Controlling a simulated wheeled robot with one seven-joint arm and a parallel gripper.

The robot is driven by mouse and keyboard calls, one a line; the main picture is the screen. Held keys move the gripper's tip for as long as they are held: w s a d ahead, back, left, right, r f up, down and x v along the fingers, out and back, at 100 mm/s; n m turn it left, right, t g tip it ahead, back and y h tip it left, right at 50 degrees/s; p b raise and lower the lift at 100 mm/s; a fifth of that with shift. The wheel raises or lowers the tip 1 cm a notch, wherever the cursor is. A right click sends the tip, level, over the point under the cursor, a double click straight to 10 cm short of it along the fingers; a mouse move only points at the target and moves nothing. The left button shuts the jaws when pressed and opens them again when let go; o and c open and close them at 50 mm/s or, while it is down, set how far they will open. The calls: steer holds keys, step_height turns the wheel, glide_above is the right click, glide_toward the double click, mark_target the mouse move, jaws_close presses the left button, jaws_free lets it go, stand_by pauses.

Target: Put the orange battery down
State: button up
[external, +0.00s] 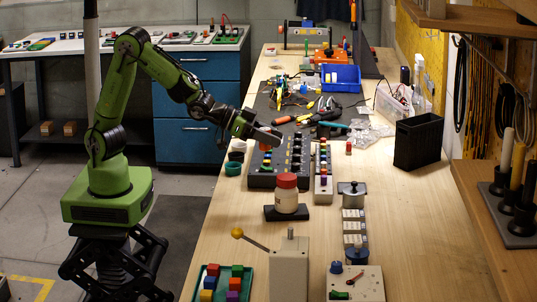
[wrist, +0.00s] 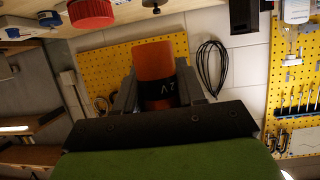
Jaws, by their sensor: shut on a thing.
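My gripper (wrist: 158,85) is shut on the orange battery (wrist: 153,60), which stands out between the two fingers in the wrist view. The battery has an orange body and a black band with pale lettering near my palm. In the external view my gripper (external: 268,136) is over the back part of the dark block with rows of coloured pieces (external: 262,180). The battery is mostly hidden there by my gripper, so I cannot tell whether it touches anything below.
A jar with a red lid (external: 287,182) stands in front of the dark block. A narrow strip with coloured pieces (external: 323,185) lies to its right. A black bin (external: 418,142) stands at the right. The bench's right front (external: 430,240) is clear.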

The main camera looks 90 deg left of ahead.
steer(key=s+d+b, duration=0.1)
steer(key=s+d, duration=0.1)
steer(key=d, duration=0.9)
steer(key=s+d+b, duration=0.2)
steer(key=d, duration=0.9)
steer(key=shift+n+y, duration=0.3)
steer(key=shift+y, duration=0.1)
step_height(320, 180, down, 14)
steer(key=shift+w+f+b, duration=0.1)
steer(key=shift+b, duration=0.85)
steer(key=shift+f+b, duration=0.4)
steer(key=shift+b, duration=0.2)
